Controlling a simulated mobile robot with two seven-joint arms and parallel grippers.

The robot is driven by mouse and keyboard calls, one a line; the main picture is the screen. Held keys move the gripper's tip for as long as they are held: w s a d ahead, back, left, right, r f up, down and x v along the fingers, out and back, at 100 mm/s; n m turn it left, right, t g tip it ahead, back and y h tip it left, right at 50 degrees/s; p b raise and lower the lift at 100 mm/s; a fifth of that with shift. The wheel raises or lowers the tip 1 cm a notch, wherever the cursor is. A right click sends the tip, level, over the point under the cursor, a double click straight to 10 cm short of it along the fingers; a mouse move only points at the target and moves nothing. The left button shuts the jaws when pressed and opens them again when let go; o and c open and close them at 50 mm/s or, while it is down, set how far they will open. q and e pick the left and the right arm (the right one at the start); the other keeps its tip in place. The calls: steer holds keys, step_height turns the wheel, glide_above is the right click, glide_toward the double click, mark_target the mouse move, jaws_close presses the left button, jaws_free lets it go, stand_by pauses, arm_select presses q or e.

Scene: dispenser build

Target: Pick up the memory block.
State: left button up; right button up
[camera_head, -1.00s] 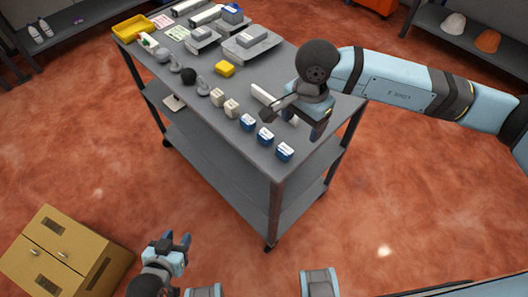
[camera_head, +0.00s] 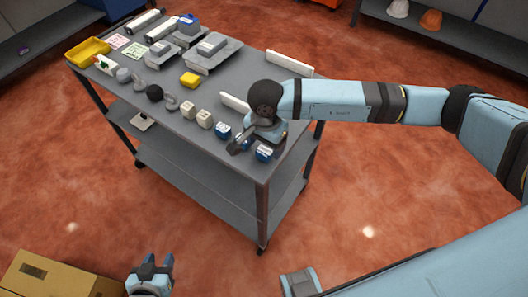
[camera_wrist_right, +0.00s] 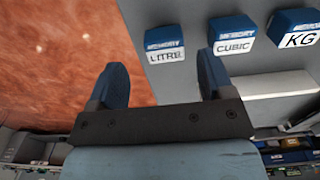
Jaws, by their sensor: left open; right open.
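Three blue-and-white blocks labelled MEMORY show in the right wrist view: the LITRE block (camera_wrist_right: 165,44), the CUBIC block (camera_wrist_right: 233,42) and the KG block (camera_wrist_right: 295,28). In the head view, one memory block (camera_head: 264,153) sits at the near corner of the cart top and another (camera_head: 223,131) farther left; my right gripper largely hides the middle one. My right gripper (camera_head: 258,141) is open, low over this row. In its wrist view, the LITRE block lies ahead of the gap between the fingers (camera_wrist_right: 162,65), not gripped. My left gripper (camera_head: 157,263) is open and empty, away from the cart.
The grey cart top (camera_head: 215,88) also holds cream blocks (camera_head: 204,118), a yellow block (camera_head: 190,80), grey parts, white bars (camera_head: 289,63) and a yellow tray (camera_head: 88,50). A cardboard-coloured box (camera_head: 55,276) stands on the floor at lower left.

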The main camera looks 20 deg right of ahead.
mark_target(264, 151)
steer(key=f, duration=0.3)
steer(key=f+p, duration=0.1)
steer(key=f, duration=0.1)
steer(key=shift+w+a, duration=0.1)
steer(key=shift+w, duration=0.15)
steer(key=shift+r, duration=0.1)
steer(key=c, duration=1.1)
